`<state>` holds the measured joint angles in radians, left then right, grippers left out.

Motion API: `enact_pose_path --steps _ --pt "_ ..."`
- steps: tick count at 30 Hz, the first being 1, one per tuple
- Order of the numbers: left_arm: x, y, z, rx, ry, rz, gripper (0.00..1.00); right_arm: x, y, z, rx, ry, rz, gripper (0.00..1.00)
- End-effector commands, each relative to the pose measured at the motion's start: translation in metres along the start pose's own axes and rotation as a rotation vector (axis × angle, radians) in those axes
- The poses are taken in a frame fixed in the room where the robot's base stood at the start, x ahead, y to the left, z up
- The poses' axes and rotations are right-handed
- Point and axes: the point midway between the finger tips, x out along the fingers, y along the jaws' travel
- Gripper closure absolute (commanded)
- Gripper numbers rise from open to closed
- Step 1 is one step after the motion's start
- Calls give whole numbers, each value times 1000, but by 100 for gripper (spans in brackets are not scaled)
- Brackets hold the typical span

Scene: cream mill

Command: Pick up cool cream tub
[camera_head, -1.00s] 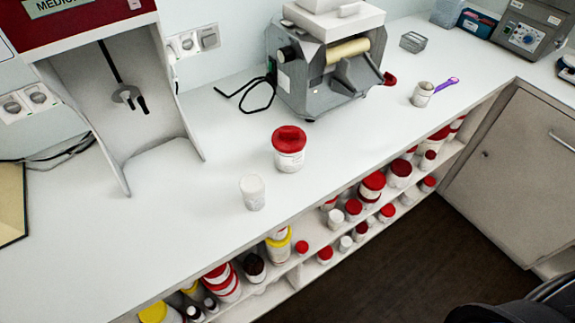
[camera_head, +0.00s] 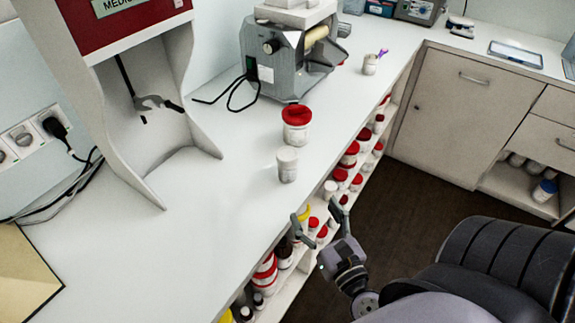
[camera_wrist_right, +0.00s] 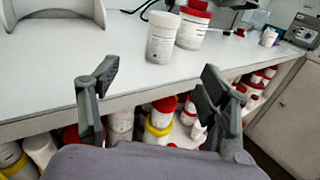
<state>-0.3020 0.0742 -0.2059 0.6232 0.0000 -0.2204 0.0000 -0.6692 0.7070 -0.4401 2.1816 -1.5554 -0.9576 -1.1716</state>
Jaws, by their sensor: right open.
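Two tubs stand upright on the white counter (camera_head: 200,240). One is a small all-white tub (camera_head: 287,165) near the front edge. The other is a larger white tub with a red lid (camera_head: 296,128), just behind it. I cannot read which is the cool cream tub. In the right wrist view the white tub (camera_wrist_right: 162,38) stands ahead of the fingers, with the red-lidded tub (camera_wrist_right: 193,28) behind it to the right. My right gripper (camera_head: 318,214) is open and empty, in front of the counter edge, apart from both tubs. My left gripper is not in view.
Shelves under the counter hold several red-lidded jars (camera_head: 265,272). A grey roller mill (camera_head: 285,65) stands behind the tubs, and a red-topped cabinet (camera_head: 125,30) to the left. A small jar with a purple spoon (camera_head: 370,64) stands farther right. The counter around the tubs is clear.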

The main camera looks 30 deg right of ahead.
Motion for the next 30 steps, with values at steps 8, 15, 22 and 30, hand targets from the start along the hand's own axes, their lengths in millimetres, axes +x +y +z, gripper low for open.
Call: enact_pose_path --steps 8,15,22,30 --pt "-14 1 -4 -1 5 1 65 36 4 15 -17 -29 8 29" --pt "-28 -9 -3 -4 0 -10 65 83 4 15 -15 -25 7 29" --pt "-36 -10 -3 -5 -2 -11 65 115 4 14 -12 -23 7 29" --pt "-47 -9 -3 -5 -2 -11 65 136 1 18 -15 -23 8 29"
